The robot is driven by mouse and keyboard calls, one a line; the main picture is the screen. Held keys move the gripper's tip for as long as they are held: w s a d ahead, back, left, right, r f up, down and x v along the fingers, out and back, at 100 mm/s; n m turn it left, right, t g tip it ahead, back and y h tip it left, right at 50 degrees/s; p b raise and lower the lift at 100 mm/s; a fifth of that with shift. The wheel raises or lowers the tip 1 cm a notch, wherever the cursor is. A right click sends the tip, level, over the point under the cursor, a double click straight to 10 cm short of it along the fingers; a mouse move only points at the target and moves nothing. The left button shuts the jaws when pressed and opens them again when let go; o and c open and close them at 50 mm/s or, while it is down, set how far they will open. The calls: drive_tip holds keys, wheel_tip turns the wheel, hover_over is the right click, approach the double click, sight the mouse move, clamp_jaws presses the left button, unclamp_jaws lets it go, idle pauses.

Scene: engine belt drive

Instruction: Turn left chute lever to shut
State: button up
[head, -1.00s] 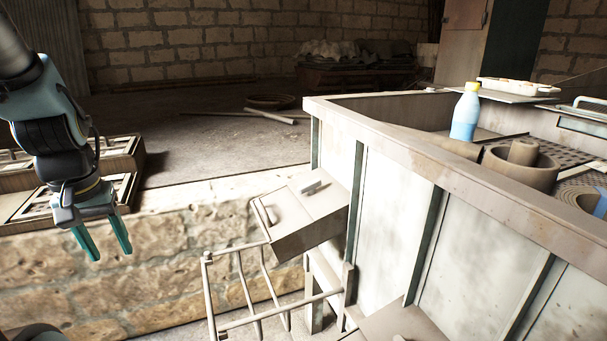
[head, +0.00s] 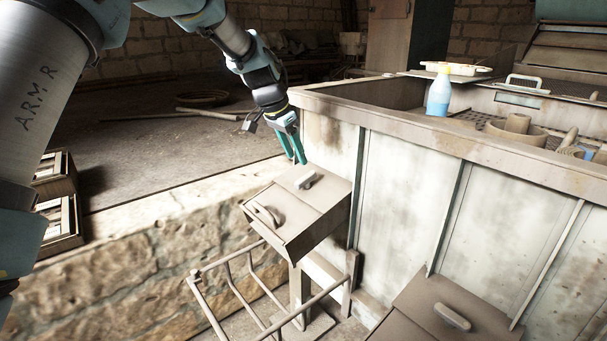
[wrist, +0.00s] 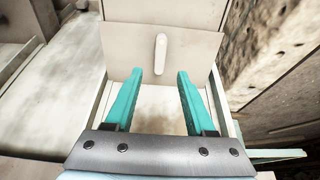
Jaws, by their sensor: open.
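The left chute (head: 320,214) is a beige box on the side of the pale panelled machine. A short pale lever (head: 307,181) lies on its upper face, and a bar handle (head: 265,213) sits at its left edge. My gripper (head: 299,162) points down over the rear of the chute, close to the lever, open and empty. In the wrist view, its teal fingers (wrist: 161,75) are spread with nothing between them. A pale bar on a plate (wrist: 160,54) shows just past the fingertips; I cannot tell which of the two bars it is.
A second chute with its own lever (head: 452,316) is at the lower right. A metal rail frame (head: 240,292) stands below the left chute. A stone ledge (head: 165,235) runs to the left. A blue bottle (head: 438,92) stands on the machine top.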

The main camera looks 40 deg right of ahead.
sight(305, 177)
drive_tip(key=p+x, duration=0.1)
drive_tip(key=x, duration=0.7)
drive_tip(key=shift+p, duration=0.4)
clamp_jaws()
